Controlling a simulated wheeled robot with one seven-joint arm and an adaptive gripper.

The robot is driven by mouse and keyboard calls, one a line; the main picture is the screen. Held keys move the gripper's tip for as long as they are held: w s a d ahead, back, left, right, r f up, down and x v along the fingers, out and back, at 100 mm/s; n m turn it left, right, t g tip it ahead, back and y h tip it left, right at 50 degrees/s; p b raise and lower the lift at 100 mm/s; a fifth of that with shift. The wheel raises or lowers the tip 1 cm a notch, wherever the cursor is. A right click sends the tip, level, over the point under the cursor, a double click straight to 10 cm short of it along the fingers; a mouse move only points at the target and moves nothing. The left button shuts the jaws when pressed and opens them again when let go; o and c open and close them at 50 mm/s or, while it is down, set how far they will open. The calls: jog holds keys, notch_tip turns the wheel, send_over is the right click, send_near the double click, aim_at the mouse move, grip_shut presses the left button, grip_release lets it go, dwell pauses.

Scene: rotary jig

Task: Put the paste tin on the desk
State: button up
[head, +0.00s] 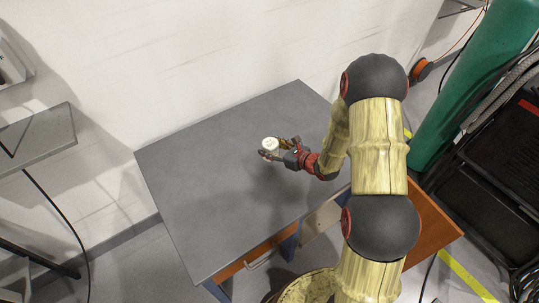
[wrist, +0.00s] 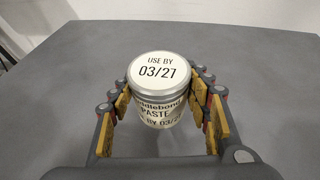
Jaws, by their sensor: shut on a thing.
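In the head view the tin (head: 270,144) shows small and pale at the end of my gripper (head: 271,151). The grey desk (head: 205,205) lies below it. A soft shadow falls on the desk below the gripper. I cannot tell for sure whether the tin's base touches the desk, as its lower part is partly hidden.
The desk top around the tin is clear. A white wall (head: 180,60) runs behind the desk. A grey shelf or table (head: 40,137) stands at the left. A green cylinder (head: 490,75) and black equipment (head: 490,165) stand at the right, beyond my arm.

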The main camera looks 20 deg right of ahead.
jog(key=shift+w+f, duration=0.3)
jog(key=shift+w, duration=0.05)
jog(key=shift+w+f+b, duration=0.1)
jog(key=shift+f+b, duration=0.65)
jog(key=shift+f, duration=0.9)
jog(key=shift+f, duration=0.1)
jog(key=shift+f, duration=0.15)
jog(key=o, duration=1.4)
